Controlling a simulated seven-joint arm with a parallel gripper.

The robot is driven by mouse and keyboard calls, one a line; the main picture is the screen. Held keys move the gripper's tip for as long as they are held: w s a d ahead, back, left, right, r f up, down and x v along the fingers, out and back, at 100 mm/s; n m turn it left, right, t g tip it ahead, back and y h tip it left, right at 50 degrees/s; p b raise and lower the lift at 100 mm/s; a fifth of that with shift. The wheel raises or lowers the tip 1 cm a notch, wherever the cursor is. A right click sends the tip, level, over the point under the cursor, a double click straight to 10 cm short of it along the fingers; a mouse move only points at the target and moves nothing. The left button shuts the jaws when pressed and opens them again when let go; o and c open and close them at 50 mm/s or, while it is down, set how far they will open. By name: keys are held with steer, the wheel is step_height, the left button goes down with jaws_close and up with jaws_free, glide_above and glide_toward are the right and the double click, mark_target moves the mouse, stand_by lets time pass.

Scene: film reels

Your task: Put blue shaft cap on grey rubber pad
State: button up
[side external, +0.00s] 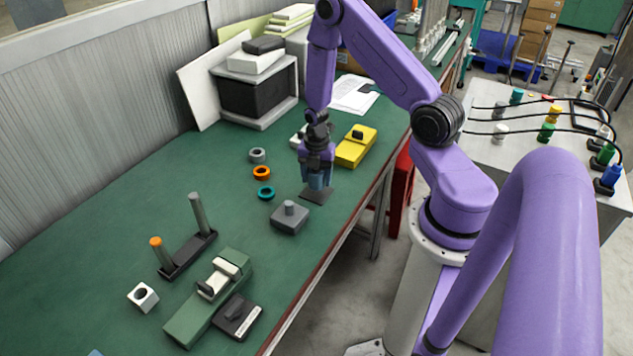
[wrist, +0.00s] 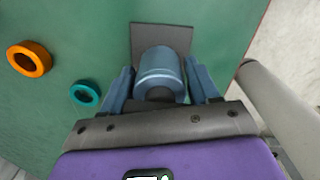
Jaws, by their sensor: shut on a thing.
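The blue shaft cap (wrist: 160,68) is a blue cylinder between the two fingers of my gripper (side external: 317,178), which is shut on it. In the wrist view it stands out between the blue fingers. The grey rubber pad (side external: 316,197) is a thin dark square on the green table, directly below my gripper. In the wrist view the pad (wrist: 176,38) shows behind and around the cap. The cap is over the pad, but I cannot tell whether it touches it. In the side external view my fingers mostly hide the cap.
Grey (side external: 257,155), orange (side external: 261,173) and teal (side external: 266,193) rings lie left of the pad. A grey block with a peg (side external: 290,218) stands in front, and a yellow box (side external: 356,148) behind. A two-post rack (side external: 187,255) and a green fixture (side external: 208,300) are nearer the camera.

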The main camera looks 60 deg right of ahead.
steer(key=shift+f, duration=1.1)
steer(key=shift+f, duration=0.1)
steer(key=o, duration=1.2)
